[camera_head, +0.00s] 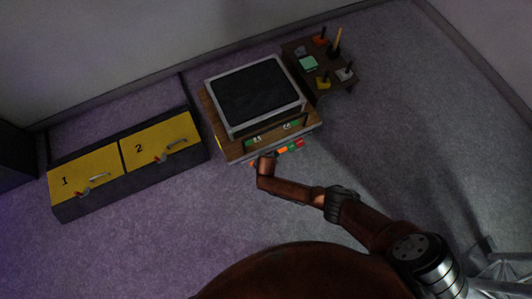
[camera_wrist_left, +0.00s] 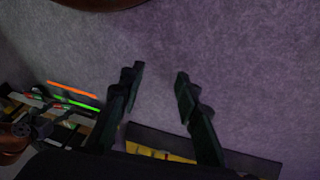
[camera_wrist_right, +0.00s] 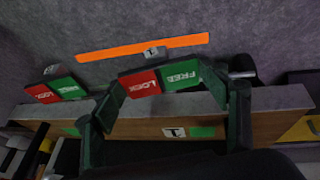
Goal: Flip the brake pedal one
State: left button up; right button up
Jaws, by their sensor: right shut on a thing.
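The brake pedal one (camera_wrist_right: 160,80) shows in the right wrist view as a plate with a red LOCK half on the left and a green FREE half on the right. It juts from the grey edge of the wooden console. My right gripper (camera_wrist_right: 165,86) has its fingers at both sides of this plate and is shut on it. In the head view my right arm reaches the console's front edge, where its wrist hides the fingers and this pedal. My left gripper (camera_wrist_left: 159,75) is open and empty above the carpet in the left wrist view.
A second red and green plate (camera_wrist_right: 57,90) is to the left. The console (camera_head: 215,118) carries a dark panel. Yellow drawers (camera_head: 88,177) stand left, a peg rack (camera_head: 345,88) behind right. Carpet in front is clear.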

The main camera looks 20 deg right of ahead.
jog(key=shift+c, duration=1.2)
jog(key=shift+d+r+y+p, duration=0.2)
jog(key=shift+y+p, duration=0.3)
jog(key=shift+y, duration=0.2)
jog(key=shift+d+f+m+y, duration=0.2)
jog(key=shift+m+y, duration=0.1)
jog(key=shift+y, duration=0.5)
pick_arm(q)
jog(key=shift+s+a+r+g, duration=0.3)
jog(key=shift+s+a+r, duration=0.25)
jog(key=shift+s+r, duration=0.15)
pick_arm(e)
jog(key=shift+f+y, duration=0.1)
jog(key=shift+y, duration=0.6)
jog(key=o, duration=1.2)
jog(key=shift+c, duration=0.2)
pick_arm(q)
jog(key=shift+w, duration=0.1)
